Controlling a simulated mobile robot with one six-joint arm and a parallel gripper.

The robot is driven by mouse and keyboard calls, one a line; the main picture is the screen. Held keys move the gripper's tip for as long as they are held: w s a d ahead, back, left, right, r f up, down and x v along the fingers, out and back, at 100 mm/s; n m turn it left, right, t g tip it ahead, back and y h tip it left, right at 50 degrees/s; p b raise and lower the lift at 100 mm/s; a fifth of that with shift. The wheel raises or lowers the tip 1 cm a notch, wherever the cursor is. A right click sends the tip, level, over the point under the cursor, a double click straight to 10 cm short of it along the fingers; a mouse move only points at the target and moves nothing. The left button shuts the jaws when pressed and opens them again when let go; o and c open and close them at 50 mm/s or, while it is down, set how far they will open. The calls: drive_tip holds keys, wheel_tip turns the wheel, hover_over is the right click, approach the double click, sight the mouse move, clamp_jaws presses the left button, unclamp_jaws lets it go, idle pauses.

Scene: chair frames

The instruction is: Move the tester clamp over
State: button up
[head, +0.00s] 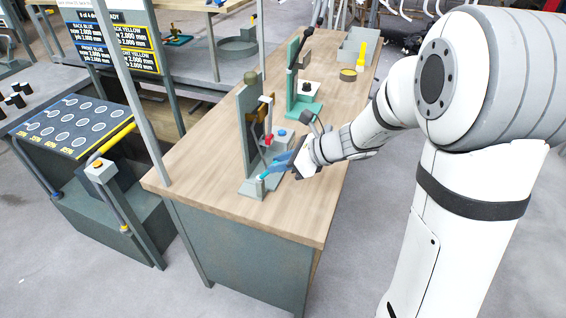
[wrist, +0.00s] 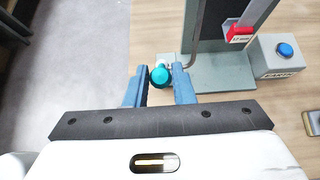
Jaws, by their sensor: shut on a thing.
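The tester stands on the wooden bench, with a grey-green upright (head: 245,115) and a base plate (head: 251,188). In the wrist view its base plate (wrist: 218,72) and a red block (wrist: 240,33) on the upright show. A round teal knob (wrist: 160,75), apparently the tester clamp's handle, sits at the near left edge of the base. My gripper (wrist: 160,84) has its blue fingers on both sides of the knob and is shut on it. In the head view my gripper (head: 277,168) reaches in from the right, low at the tester's base. Fingers partly hide the knob there.
A box with a blue button (wrist: 286,50) stands right of the tester. A green fixture with a black lever (head: 303,80) stands farther back on the bench (head: 210,150). The front bench top is clear.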

drive_tip(key=shift+r, duration=0.1)
drive_tip(key=shift+w+a+r+p, duration=0.15)
drive_tip(key=shift+a+r+p, duration=0.1)
drive_tip(key=shift+a, duration=0.15)
drive_tip(key=shift+w+a+r+p, duration=0.1)
drive_tip(key=shift+w+a+r, duration=0.1)
drive_tip(key=shift+a, duration=0.15)
drive_tip(key=o, duration=0.8)
drive_tip(key=shift+s, duration=0.1)
drive_tip(key=shift+o, duration=0.2)
drive_tip(key=v, duration=0.8)
drive_tip(key=s+d+n+h, duration=0.5)
drive_tip(key=s+n, duration=0.4)
drive_tip(key=n, duration=0.2)
drive_tip(key=s+d+n+g+h, duration=0.1)
drive_tip(key=s+d+n+h, duration=0.4)
drive_tip(key=s+n, duration=0.4)
drive_tip(key=shift+d+n, duration=0.9)
drive_tip(key=shift+n, duration=0.1)
